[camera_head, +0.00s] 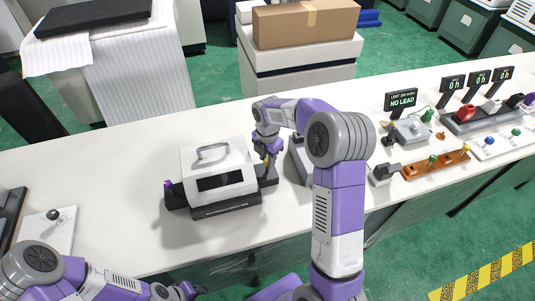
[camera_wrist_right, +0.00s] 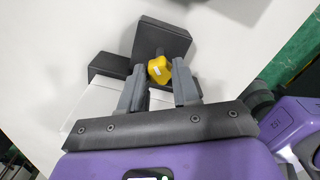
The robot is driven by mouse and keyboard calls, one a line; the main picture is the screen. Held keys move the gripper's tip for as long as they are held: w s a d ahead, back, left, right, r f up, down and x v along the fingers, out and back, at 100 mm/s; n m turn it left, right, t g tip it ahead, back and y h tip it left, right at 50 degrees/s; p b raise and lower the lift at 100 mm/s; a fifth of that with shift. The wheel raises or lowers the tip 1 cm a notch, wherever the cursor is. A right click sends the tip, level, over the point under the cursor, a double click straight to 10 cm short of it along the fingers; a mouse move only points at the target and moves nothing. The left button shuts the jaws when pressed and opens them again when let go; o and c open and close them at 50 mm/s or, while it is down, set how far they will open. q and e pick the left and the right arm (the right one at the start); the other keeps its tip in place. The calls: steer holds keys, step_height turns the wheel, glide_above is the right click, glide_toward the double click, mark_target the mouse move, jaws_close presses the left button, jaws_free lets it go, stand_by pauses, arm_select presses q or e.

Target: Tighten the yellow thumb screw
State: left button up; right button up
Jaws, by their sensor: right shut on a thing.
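The yellow thumb screw (camera_wrist_right: 159,69) sits on a black block at the machine's side. In the right wrist view it lies between the fingers of my right gripper (camera_wrist_right: 157,72), which is shut on it. In the head view my right gripper (camera_head: 267,154) reaches down at the right side of the white machine (camera_head: 216,163), and the screw is mostly hidden there. The machine has a grey top handle and stands on a black base (camera_head: 215,209). A purple knob (camera_head: 168,185) is at its left side. My left gripper (camera_head: 186,291) is low at the bottom edge, away from the machine; its fingers are unclear.
A "NO LEAD" sign (camera_head: 402,99), an orange rail (camera_head: 435,164) and several small devices stand on the table's right. A white plate with a dark knob (camera_head: 54,214) is at the left. The table (camera_head: 112,172) is clear between that plate and the machine.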

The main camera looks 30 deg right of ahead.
steer(key=m+p, duration=0.1)
steer(key=m, duration=0.5)
steer(key=shift+r+p, duration=0.1)
steer(key=shift+p, duration=0.2)
steer(key=m, duration=0.4)
steer(key=shift+p, duration=0.3)
steer(key=m, duration=0.3)
steer(key=shift+m, duration=0.4)
steer(key=m+p, duration=0.1)
steer(key=m, duration=0.2)
steer(key=shift+m, duration=0.3)
steer(key=m, duration=0.3)
steer(key=shift+m, duration=0.3)
steer(key=m+p, duration=0.2)
steer(key=m, duration=0.4)
steer(key=m+p, duration=0.1)
steer(key=m, duration=0.3)
steer(key=shift+m, duration=0.4)
steer(key=m+p, duration=0.2)
steer(key=m, duration=0.2)
steer(key=shift+m, duration=0.3)
steer(key=m+p, duration=0.2)
steer(key=m, duration=0.3)
steer(key=shift+p, duration=0.4)
steer(key=m+p, duration=0.2)
steer(key=m, duration=0.2)
steer(key=shift+m, duration=0.5)
